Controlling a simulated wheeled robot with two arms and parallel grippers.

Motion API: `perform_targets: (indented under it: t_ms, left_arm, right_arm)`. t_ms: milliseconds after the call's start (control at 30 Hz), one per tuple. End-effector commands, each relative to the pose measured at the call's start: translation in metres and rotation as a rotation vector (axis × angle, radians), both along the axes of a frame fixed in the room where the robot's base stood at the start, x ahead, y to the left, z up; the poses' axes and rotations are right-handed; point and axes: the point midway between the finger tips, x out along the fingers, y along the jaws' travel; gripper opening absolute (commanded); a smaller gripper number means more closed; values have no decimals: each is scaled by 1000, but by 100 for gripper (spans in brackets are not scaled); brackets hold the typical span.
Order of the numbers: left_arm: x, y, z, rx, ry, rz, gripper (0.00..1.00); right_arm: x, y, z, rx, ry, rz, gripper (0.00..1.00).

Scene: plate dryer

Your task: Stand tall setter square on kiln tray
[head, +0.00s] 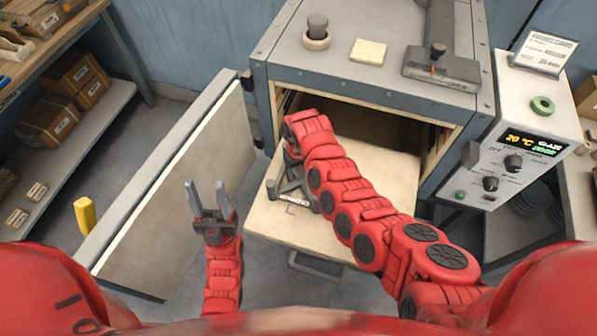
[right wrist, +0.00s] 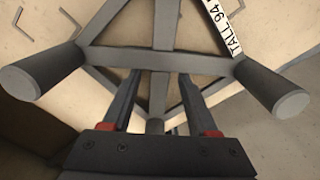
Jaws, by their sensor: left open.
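The tall setter (head: 291,186) is a dark grey frame of bars with stubby round legs and a white label reading TALL 94. It is over the front left of the pale kiln tray (head: 385,185), partly hidden by my right arm. In the right wrist view the setter's crossing bars (right wrist: 112,57) fill the upper part, with a leg at each side. My right gripper (right wrist: 160,80) has its fingers apart, one each side of a middle bar, with gaps showing. I cannot tell whether the setter's feet touch the tray. My left gripper (head: 208,190) is open and empty, left of the tray.
The kiln (head: 370,72) is open, its door (head: 180,190) swung out between my left gripper and the shelves. A control box (head: 515,150) juts out on the right. Dark angle marks (head: 291,210) lie on the tray. The tray's right part is bare.

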Motion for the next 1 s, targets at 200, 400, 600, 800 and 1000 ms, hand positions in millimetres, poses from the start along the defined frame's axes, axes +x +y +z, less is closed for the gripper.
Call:
perform_targets:
  t_ms: [200,400,600,800,1000]
  left_arm:
    - [0,0,4,0,0,0,50]
    - [0,0,-3,0,0,0,50]
    - [0,0,-15,0,0,0,50]
    - [0,0,-28,0,0,0,50]
    - [0,0,-12,0,0,0,50]
  right_arm:
    - [0,0,4,0,0,0,60]
    - [2,2,18,1,-7,2,60]
    - [2,1,48,1,-6,-1,60]
    - [2,1,89,3,-8,0,60]
    - [1,-1,116,1,2,-2,60]
